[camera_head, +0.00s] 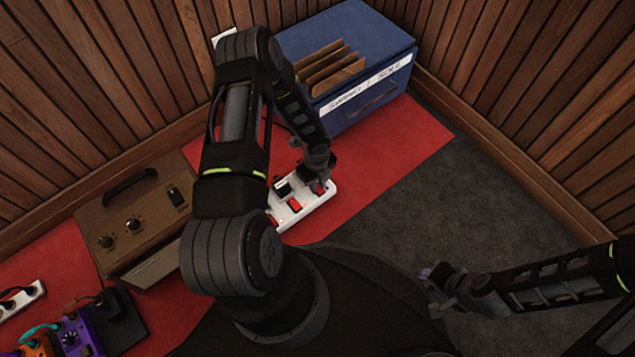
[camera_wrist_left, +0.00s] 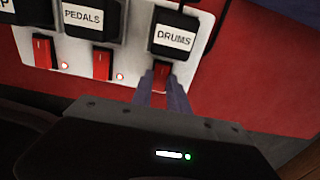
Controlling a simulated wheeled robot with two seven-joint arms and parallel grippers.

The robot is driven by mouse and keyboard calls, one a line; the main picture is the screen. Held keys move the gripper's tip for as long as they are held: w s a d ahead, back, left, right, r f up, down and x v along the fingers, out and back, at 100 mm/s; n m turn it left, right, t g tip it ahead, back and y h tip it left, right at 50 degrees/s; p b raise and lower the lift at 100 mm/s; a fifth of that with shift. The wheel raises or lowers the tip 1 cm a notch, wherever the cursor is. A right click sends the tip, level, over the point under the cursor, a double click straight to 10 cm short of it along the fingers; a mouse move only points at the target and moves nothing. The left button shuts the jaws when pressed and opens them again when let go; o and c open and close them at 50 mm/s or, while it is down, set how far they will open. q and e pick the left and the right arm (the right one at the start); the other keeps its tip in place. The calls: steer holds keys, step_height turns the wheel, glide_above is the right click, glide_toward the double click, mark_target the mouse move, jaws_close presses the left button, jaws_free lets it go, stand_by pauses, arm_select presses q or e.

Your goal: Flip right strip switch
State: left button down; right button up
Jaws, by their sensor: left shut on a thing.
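The right strip (camera_head: 302,206) is a white power strip on the red mat, also large in the left wrist view (camera_wrist_left: 72,78). It carries black plugs labelled PEDALS (camera_wrist_left: 83,18) and DRUMS (camera_wrist_left: 173,36), with red rocker switches below. Small red lights glow beside the PEDALS switch (camera_wrist_left: 103,64) and the switch to its left (camera_wrist_left: 43,52). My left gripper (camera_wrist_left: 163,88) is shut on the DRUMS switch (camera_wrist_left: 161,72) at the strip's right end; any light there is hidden. My right gripper (camera_head: 440,281) is over the dark floor, its jaws unclear.
A blue box (camera_head: 365,112) with brown folders stands behind the strip. A brown amplifier (camera_head: 140,218) with knobs is at left. Another white strip (camera_head: 22,299) and coloured pedals (camera_head: 75,335) sit at bottom left. Grey carpet (camera_head: 470,205) is clear at right.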

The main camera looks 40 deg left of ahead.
arm_select(q)
steer(key=shift+a, duration=0.15)
steer(key=shift+a+f+h, duration=0.1)
steer(key=shift+h, duration=0.6)
steer(key=c, duration=1.3)
jaws_free()
steer(key=shift+w, duration=0.1)
